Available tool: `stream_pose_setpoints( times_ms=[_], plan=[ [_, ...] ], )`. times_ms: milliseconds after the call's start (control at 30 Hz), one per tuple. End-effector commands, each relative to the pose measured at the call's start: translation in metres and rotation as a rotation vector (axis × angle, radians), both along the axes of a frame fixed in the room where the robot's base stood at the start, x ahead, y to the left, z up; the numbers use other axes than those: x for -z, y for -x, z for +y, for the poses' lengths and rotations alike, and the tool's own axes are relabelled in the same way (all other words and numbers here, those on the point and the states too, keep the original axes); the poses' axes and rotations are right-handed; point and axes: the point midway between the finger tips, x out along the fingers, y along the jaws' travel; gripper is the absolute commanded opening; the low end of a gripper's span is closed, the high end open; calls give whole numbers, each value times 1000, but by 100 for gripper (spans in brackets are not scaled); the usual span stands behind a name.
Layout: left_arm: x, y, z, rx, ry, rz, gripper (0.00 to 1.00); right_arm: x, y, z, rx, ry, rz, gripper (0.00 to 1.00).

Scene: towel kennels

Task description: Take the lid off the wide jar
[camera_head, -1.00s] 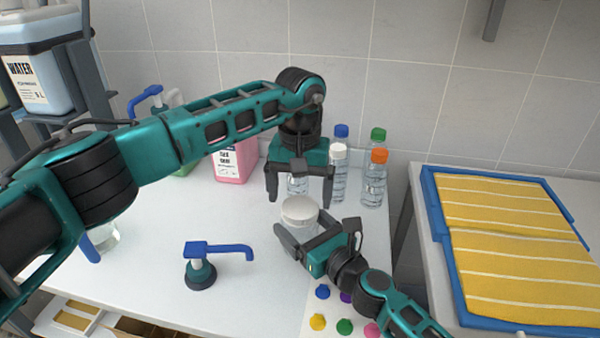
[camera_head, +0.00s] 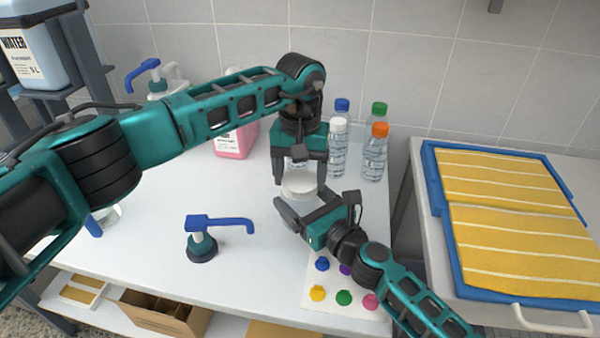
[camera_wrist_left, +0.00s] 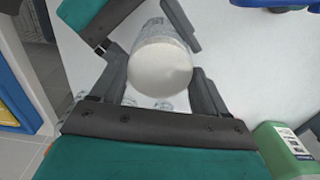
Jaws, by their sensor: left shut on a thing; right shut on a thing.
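The wide jar (camera_head: 306,204) is clear and stands on the white table, partly hidden by my grippers. Its round white lid (camera_head: 299,186) is on top. In the left wrist view the lid (camera_wrist_left: 160,70) lies between my left fingers, with the clear jar body (camera_wrist_left: 158,30) behind it. My left gripper (camera_head: 299,181) points down from above and is shut on the lid. My right gripper (camera_head: 303,206) comes in from the lower right and is shut around the jar body below the lid.
Several capped water bottles (camera_head: 374,160) stand close behind to the right. A pink bottle (camera_head: 235,140) is behind to the left. A blue-handled pump (camera_head: 203,243) stands at front left. A card with coloured spots (camera_head: 343,298) lies in front. A blue tray (camera_head: 443,235) of yellow towels is at right.

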Motion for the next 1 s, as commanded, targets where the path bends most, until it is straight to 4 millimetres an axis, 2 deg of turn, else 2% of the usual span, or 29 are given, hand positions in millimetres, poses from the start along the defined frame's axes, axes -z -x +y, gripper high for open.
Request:
stream_pose_setpoints(
  times_ms=[33, 133, 267, 367, 1000],
  plan=[
    [0, 0, 0, 0, 0, 0, 47, 0, 0, 0, 0, 1, 1, 0],
    [0, 0, 0, 0, 0, 0, 38, 0, 0, 0, 0, 1, 1, 0],
    [0, 0, 0, -31, 0, -1, 37, 0, 0, 0, 0, 1, 1, 0],
    [-1, 0, 0, -140, 0, 0, 37, 0, 0, 0, 0, 1, 1, 0],
    [-1, 0, 0, -1362, 1, 0, 37, 0, 0, 0, 1, 1, 1, 0]
  ],
)
